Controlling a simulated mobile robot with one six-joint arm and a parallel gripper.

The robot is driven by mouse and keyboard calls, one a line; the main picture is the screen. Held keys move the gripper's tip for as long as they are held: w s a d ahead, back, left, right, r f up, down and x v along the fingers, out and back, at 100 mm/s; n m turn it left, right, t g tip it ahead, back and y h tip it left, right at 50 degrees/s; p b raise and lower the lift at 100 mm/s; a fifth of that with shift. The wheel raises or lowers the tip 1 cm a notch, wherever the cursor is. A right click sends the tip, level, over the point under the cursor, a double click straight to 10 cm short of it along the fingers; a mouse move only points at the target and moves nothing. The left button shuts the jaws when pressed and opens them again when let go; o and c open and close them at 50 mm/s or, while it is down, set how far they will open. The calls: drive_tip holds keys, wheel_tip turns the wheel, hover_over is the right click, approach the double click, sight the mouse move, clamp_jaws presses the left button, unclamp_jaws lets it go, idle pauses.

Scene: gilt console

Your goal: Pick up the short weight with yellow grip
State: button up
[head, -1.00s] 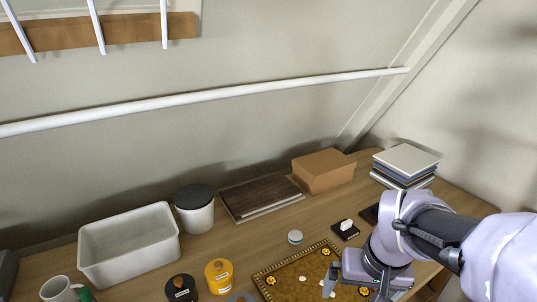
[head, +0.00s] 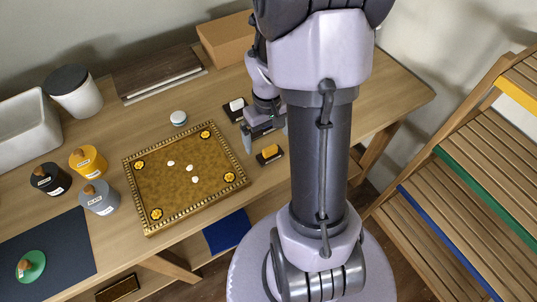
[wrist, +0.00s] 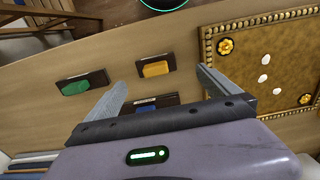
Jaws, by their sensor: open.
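The short weight with yellow grip (head: 269,154) is a flat dark block with a yellow top, lying on the table right of the gold-framed board. It also shows in the wrist view (wrist: 156,67), just beyond my fingertips and between their lines. My gripper (head: 265,138) is open and empty, close behind the weight in the head view; its two fingers also show in the wrist view (wrist: 163,77). I see no contact with the weight. A similar dark block with a blue grip (wrist: 146,106) is partly hidden by my gripper. Another with a green grip (wrist: 77,86) lies to the left.
The gold-framed board (head: 181,218) is close beside. A block with a white grip (head: 236,105) lies behind my gripper. Yellow (head: 88,162), black (head: 50,180) and grey (head: 100,198) round weights stand left.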

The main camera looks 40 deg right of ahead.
sight(270, 148)
drive_tip(key=f+b, duration=0.1)
drive_tip(key=f, duration=0.1)
drive_tip(key=f+b, duration=0.1)
drive_tip(key=f, duration=0.2)
drive_tip(key=d+f+b, duration=0.1)
drive_tip(key=f, duration=0.2)
drive_tip(key=shift+s, duration=0.1)
drive_tip(key=shift+r, duration=0.1)
drive_tip(key=c, duration=1.6)
drive_tip(key=shift+r, duration=0.15)
